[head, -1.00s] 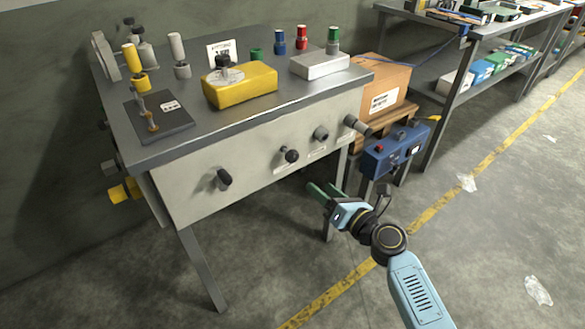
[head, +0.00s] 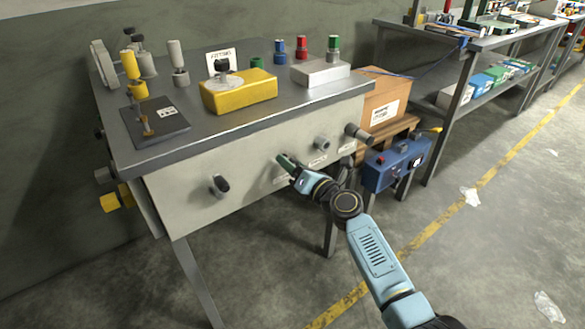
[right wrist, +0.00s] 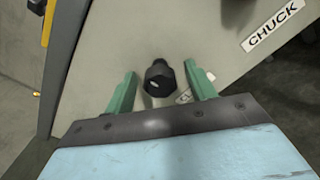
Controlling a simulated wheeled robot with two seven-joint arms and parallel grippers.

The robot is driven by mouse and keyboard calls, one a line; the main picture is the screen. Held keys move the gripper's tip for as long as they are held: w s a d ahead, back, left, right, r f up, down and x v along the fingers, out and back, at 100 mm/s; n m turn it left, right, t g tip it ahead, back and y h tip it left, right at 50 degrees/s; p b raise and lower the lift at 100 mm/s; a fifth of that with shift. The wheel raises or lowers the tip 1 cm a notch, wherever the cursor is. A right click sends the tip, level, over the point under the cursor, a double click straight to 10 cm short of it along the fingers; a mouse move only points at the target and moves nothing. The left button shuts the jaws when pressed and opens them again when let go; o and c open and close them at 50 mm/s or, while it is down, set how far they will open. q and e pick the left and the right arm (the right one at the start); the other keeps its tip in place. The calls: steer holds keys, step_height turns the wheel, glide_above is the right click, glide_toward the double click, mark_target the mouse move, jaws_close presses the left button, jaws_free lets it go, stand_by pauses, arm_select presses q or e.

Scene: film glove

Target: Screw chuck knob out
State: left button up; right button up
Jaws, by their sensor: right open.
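My right gripper (head: 285,163) is in front of the grey front panel (head: 250,185) of the bench in the head view, where it covers one of the panel's knobs. In the right wrist view its two green fingers (right wrist: 160,76) are open. A black knob (right wrist: 158,77) on a grey stem shows between them, with a gap on each side. A label reading CHUCK (right wrist: 273,25) is at the upper right of that view; I cannot tell which knob it names. Another label is partly hidden behind the right finger. My left gripper is not in view.
A dark knob (head: 220,185) sits left of the gripper, and grey knobs (head: 321,143) and (head: 357,132) stick out to its right. A yellow block (head: 238,97) and other fittings stand on the bench top. A blue box (head: 397,166) stands right of the bench.

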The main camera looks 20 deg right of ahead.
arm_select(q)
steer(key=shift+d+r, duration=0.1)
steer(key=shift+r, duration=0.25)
arm_select(e)
steer(key=shift+w+a, duration=0.15)
steer(key=shift+w, duration=0.15)
steer(key=c, duration=1)
steer(key=shift+o, duration=0.2)
steer(key=shift+n, duration=0.3)
